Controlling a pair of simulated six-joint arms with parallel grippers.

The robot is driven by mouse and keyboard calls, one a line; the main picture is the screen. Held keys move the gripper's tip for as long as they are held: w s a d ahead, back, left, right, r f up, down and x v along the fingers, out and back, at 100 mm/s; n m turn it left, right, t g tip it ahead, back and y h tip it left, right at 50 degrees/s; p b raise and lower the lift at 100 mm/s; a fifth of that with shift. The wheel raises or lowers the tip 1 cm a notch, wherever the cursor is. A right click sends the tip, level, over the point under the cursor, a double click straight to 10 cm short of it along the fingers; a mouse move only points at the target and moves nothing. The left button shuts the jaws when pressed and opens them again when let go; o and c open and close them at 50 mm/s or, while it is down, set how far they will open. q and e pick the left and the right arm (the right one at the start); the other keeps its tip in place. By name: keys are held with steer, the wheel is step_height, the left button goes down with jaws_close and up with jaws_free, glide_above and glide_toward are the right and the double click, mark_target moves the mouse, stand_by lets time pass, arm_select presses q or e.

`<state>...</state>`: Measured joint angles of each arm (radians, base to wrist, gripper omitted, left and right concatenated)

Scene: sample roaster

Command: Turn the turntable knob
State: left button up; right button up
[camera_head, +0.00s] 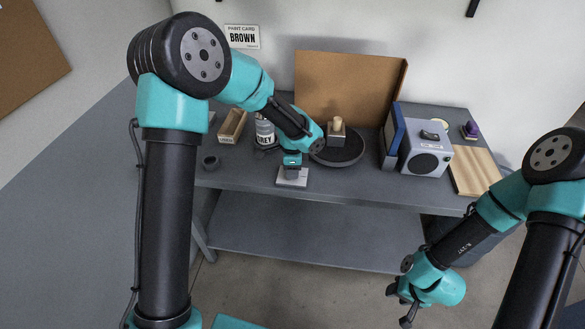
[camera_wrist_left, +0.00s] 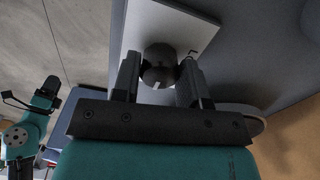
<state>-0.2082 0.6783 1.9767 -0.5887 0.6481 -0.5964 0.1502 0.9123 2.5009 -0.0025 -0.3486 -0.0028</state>
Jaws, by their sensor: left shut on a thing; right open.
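The turntable knob (camera_wrist_left: 159,66) is dark and round with a white mark, on a pale plate (camera_wrist_left: 180,22). In the head view the plate (camera_head: 292,180) lies near the table's front edge. My left gripper (camera_wrist_left: 158,72) points down at the plate with its two fingers on either side of the knob, shut on it. In the head view the left gripper (camera_head: 292,172) hides most of the knob. The black turntable (camera_head: 340,150) behind it carries a small block with a pale, rounded top (camera_head: 337,128). My right gripper (camera_head: 408,304) is open and empty, in front of the table at lower right.
A brown board (camera_head: 348,85) stands behind the turntable. A can labelled GREY (camera_head: 265,132), a wooden tray (camera_head: 232,125) and a black ring (camera_head: 211,162) are to the left. A grey box with a round speaker-like front (camera_head: 425,150) and a wooden board (camera_head: 474,171) are to the right.

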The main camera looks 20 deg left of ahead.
stand_by(0.3)
arm_select(q)
steer(key=o, duration=0.9)
steer(key=shift+o, duration=0.2)
step_height(320, 180, up, 18)
steer(key=shift+f, duration=0.25)
